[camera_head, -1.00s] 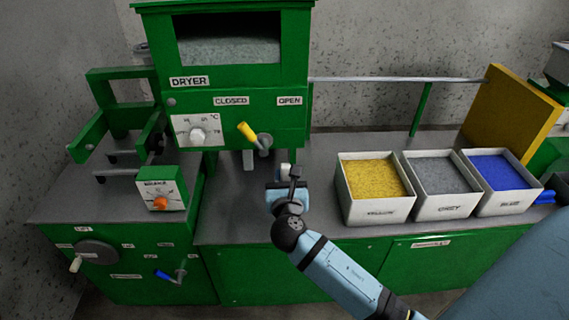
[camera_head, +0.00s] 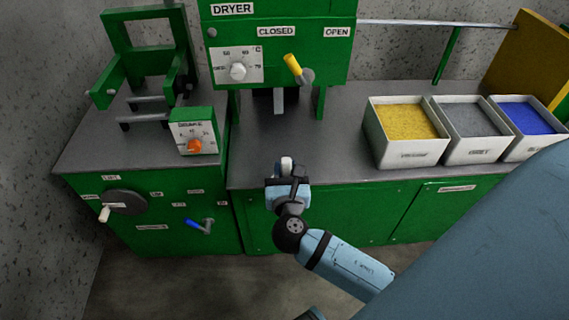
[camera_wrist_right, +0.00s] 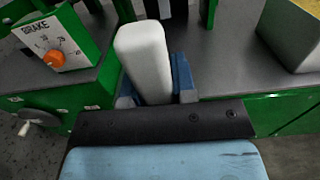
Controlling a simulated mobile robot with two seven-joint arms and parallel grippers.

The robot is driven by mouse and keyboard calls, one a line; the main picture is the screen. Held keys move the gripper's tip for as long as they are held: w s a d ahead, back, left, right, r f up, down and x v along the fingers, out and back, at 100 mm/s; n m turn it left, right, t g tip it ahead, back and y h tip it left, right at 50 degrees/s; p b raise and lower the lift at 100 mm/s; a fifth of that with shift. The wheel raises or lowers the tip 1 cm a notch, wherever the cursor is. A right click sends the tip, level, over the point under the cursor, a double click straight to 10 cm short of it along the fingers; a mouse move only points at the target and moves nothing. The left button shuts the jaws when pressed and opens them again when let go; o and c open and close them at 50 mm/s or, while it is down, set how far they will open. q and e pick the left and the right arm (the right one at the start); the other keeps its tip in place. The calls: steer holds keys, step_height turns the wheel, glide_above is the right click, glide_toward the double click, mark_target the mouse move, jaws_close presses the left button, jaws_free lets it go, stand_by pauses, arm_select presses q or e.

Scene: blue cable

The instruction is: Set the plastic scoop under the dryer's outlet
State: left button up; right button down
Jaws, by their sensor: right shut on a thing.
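The green dryer (camera_head: 232,38) stands at the top of the head view. Its outlet chute (camera_head: 279,100) is a grey piece hanging beneath it, between the dryer's legs. My right gripper (camera_head: 286,174) is at the front edge of the bench, in front of and apart from the outlet. It is shut on a white piece, which I take to be the plastic scoop (camera_head: 286,162). In the right wrist view the white scoop (camera_wrist_right: 145,55) stands up between the blue fingers. The rest of its shape is hidden. My left gripper is not in view.
Bins of yellow (camera_head: 408,120), grey (camera_head: 470,117) and blue (camera_head: 527,115) granules stand on the bench at right. A brake dial box (camera_head: 193,130) is at left. The dryer's yellow-handled lever (camera_head: 292,66) sticks out above the outlet. The bench top (camera_head: 330,145) before the bins is bare.

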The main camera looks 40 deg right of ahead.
arm_select(q)
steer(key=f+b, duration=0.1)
steer(key=b, duration=0.3)
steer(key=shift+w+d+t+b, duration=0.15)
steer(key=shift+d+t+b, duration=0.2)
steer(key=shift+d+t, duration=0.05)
arm_select(e)
steer(key=f+x, duration=0.2)
steer(key=x, duration=2.5)
steer(key=shift+d, duration=0.3)
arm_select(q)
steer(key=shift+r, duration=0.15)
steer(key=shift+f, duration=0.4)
arm_select(e)
steer(key=shift+f, duration=0.4)
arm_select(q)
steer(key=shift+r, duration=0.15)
arm_select(e)
steer(key=c, duration=0.8)
jaws_free()
steer(key=shift+c, duration=0.2)
